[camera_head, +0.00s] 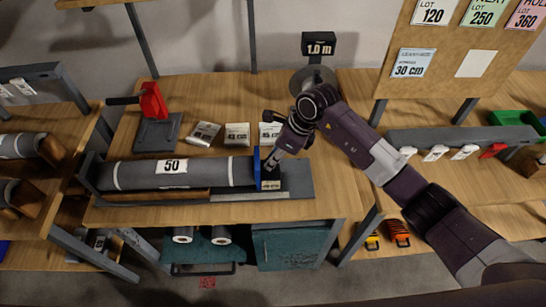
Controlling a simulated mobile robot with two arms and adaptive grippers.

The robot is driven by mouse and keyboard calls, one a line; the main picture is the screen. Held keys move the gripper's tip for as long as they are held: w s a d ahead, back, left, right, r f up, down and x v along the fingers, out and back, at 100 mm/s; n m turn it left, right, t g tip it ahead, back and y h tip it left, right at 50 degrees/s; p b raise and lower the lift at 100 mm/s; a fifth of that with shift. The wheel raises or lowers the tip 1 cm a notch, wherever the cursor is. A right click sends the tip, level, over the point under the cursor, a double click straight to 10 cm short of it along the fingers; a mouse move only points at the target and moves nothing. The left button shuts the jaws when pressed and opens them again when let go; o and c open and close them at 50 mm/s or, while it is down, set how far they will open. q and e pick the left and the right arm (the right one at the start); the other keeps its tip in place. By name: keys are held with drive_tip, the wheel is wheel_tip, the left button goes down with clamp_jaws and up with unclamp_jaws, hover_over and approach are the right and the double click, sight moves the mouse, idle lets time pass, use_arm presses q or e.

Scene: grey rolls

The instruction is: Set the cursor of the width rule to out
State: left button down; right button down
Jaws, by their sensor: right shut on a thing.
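The width rule (292,180) is a long dark grey bed at the front of the middle bench. A grey roll (205,174) marked 50 lies along it. The cursor (258,168) is a blue upright plate at the roll's right end, with a small pale label low on it. My right gripper (271,163) reaches down from the right and is shut on the cursor; its fingertips are partly hidden against it. The bed to the right of the cursor is bare. I cannot read an "out" mark. My left gripper is not in view.
A black 1.0 m sign (319,45) rises at the back. A grey rail (462,139) with tags is at right. More rolls (22,146) lie at left.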

drive_tip(key=d+b, duration=0.2)
drive_tip(key=d, duration=0.5)
drive_tip(key=shift+b, duration=0.35)
drive_tip(key=c, duration=1.7)
unclamp_jaws()
drive_tip(key=v, duration=1.2)
drive_tip(key=shift+d, duration=0.1)
